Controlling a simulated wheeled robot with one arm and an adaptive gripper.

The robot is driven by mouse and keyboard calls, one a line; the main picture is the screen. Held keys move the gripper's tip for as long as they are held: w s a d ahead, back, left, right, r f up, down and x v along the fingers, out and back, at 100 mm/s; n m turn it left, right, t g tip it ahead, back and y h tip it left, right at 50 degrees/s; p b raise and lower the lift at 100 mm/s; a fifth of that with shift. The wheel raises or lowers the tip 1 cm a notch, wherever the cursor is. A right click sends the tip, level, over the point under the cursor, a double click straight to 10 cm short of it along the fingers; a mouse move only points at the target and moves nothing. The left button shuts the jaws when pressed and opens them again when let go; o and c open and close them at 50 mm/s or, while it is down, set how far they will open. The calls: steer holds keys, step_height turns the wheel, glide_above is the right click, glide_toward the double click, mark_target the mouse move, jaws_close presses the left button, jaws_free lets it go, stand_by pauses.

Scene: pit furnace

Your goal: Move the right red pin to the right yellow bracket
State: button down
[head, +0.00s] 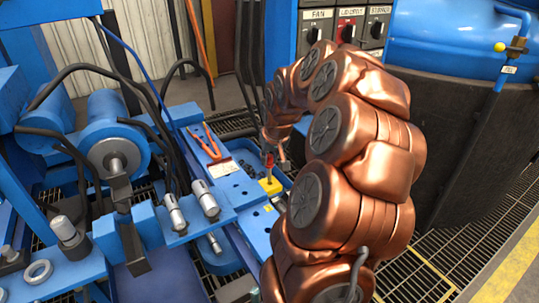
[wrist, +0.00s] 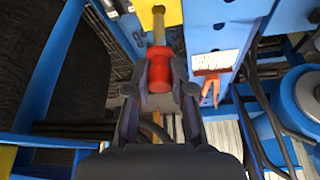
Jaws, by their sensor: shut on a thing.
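The red pin (head: 269,160) stands roughly upright over the yellow bracket (head: 270,185) on the blue plate in the head view. In the wrist view its red handle (wrist: 159,68) lies between my fingers, and its metal shaft points toward the yellow bracket (wrist: 152,10). The shaft's tip meets the yellow piece in the picture; I cannot tell whether it is inside. My gripper (wrist: 162,88) is shut on the red handle. In the head view my gripper (head: 274,146) is small and partly hidden by my copper arm.
A blue motor-like machine (head: 108,140) with black hoses stands further left. Switch boxes (head: 345,28) are behind. A large dark drum with a blue lid (head: 450,45) stands right, above floor grating.

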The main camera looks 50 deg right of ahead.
mark_target(271, 168)
steer(key=shift+f+b, duration=1.25)
steer(key=shift+f, duration=1.75)
steer(key=c, duration=0.9)
jaws_free()
steer(key=shift+r, duration=0.1)
steer(key=v, duration=1.1)
steer(key=shift+s+r, duration=0.15)
steer(key=shift+r, duration=0.25)
